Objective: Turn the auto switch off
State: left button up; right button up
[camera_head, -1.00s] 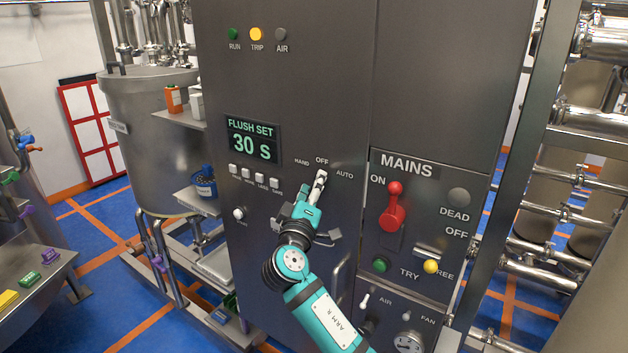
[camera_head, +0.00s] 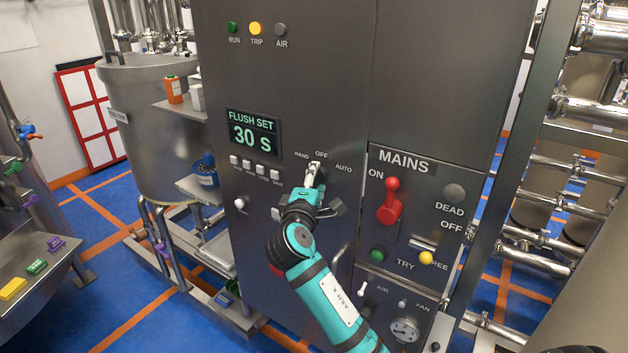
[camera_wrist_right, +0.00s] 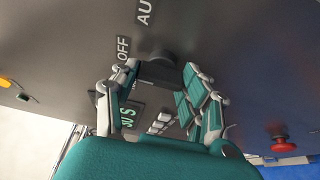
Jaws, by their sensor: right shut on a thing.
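The HAND/OFF/AUTO selector switch (camera_head: 318,166) is on the grey cabinet door, below the OFF label, with HAND to its left and AUTO to its right. Its black knob also shows in the right wrist view (camera_wrist_right: 162,72). My right gripper (camera_head: 313,175) is at the switch, with its fingers on either side of the knob and shut on it. The fingers hide much of the switch in the head view, so I cannot tell exactly where it points. My left gripper is not in view.
A red MAINS lever (camera_head: 390,203) stands on the panel to the right, with green and yellow buttons below. The FLUSH SET display (camera_head: 252,133) and several small white buttons are left of the switch. Steel pipes flank the cabinet.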

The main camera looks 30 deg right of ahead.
jog(key=o, duration=1.2)
jog(key=shift+c, duration=0.2)
jog(key=v, duration=1.2)
